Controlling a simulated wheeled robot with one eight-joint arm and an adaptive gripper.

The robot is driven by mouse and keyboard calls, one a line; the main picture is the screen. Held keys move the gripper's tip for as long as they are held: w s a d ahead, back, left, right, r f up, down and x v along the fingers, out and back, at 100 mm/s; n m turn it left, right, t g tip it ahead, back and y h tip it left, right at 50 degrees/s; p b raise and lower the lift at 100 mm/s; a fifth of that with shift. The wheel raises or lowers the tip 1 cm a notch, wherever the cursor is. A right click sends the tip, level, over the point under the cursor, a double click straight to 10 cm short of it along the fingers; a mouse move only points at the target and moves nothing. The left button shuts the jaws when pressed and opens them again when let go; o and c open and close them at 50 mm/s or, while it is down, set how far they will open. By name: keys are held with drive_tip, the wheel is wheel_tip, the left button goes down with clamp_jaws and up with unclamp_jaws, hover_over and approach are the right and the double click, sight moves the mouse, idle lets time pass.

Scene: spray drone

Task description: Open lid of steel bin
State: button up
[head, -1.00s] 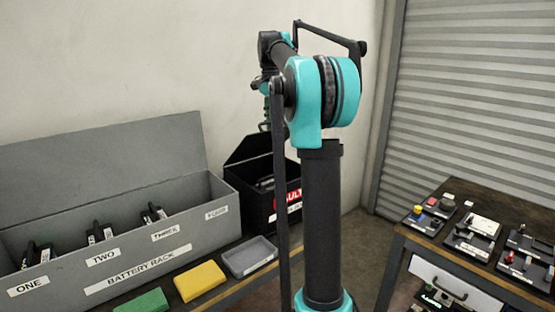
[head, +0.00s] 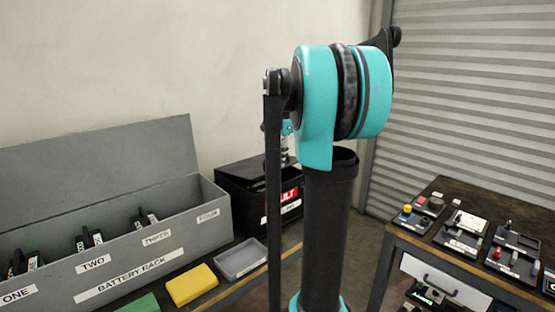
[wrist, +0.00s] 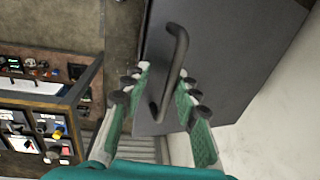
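In the wrist view a dark grey flat panel (wrist: 225,50) carries a black bar handle (wrist: 181,55). I take the panel for the bin's lid, but cannot tell for certain. My gripper (wrist: 160,88) has its two green fingers apart, one on each side of the handle. I cannot tell whether they touch it. In the head view, my gripper is mostly hidden behind my arm, above a black box marked FAULT (head: 240,202). That box's top appears flat and down. No bar handle can be made out in the head view.
A grey battery rack (head: 170,262) with its lid raised stands at the left. A yellow block (head: 191,285) and a grey tray (head: 241,258) lie in front of it. A bench (head: 500,285) with switch panels stands at the right. The pale wall (wrist: 285,120) is close to my gripper.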

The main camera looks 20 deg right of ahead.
drive_tip(key=shift+r, duration=0.1)
wheel_tip(320, 180, up, 20)
idle(2.7)
